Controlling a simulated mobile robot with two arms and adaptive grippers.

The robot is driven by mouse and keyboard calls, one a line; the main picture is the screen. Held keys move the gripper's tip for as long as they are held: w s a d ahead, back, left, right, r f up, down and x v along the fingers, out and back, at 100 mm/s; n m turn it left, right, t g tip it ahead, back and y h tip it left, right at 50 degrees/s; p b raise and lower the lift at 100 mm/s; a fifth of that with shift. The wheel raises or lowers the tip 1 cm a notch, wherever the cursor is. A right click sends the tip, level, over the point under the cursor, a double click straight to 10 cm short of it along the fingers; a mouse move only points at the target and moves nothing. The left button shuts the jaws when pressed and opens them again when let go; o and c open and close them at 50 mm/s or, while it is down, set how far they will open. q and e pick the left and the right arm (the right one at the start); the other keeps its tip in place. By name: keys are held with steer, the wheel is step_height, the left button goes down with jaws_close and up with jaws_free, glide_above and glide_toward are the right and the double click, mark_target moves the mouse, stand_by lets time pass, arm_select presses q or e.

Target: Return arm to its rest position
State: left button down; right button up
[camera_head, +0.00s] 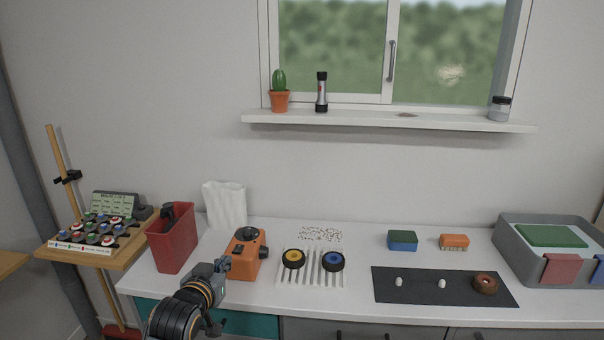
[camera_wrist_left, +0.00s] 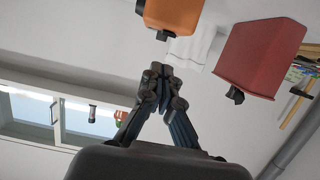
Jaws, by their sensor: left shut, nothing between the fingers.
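My left gripper (camera_head: 222,266) is raised in front of the counter's left part, near the orange device with a black knob (camera_head: 246,252). In the left wrist view the fingers of the left gripper (camera_wrist_left: 160,72) are closed together with nothing between them. That view is turned over, with the orange device (camera_wrist_left: 172,14) and the red bin (camera_wrist_left: 262,55) at its top. My right gripper does not show in either view.
The red bin (camera_head: 172,238) stands on the counter left of the gripper. A white rack (camera_head: 311,278) with two wheels, a dark mat (camera_head: 445,290) and a grey tray (camera_head: 510,262) lie to the right. A wooden stand (camera_head: 120,258) with coloured buttons is at left.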

arm_select(q)
steer(key=s+d+f+g, duration=0.2)
steer(key=s+f+g, duration=0.4)
steer(key=s+f, duration=1.1)
steer(key=s+f+m+g, duration=0.1)
steer(key=s+g, duration=0.2)
steer(key=s, duration=0.8)
steer(key=s+f+g, duration=0.2)
steer(key=s, duration=0.9)
step_height(320, 180, down, 24)
steer(key=g, duration=0.1)
steer(key=s+a+f+g, duration=0.1)
steer(key=s+a+f, duration=0.1)
steer(key=s+f, duration=1.6)
steer(key=shift+a+m+g+y, duration=0.25)
steer(key=shift+m+g+y, duration=0.05)
steer(key=shift+m+g, duration=0.1)
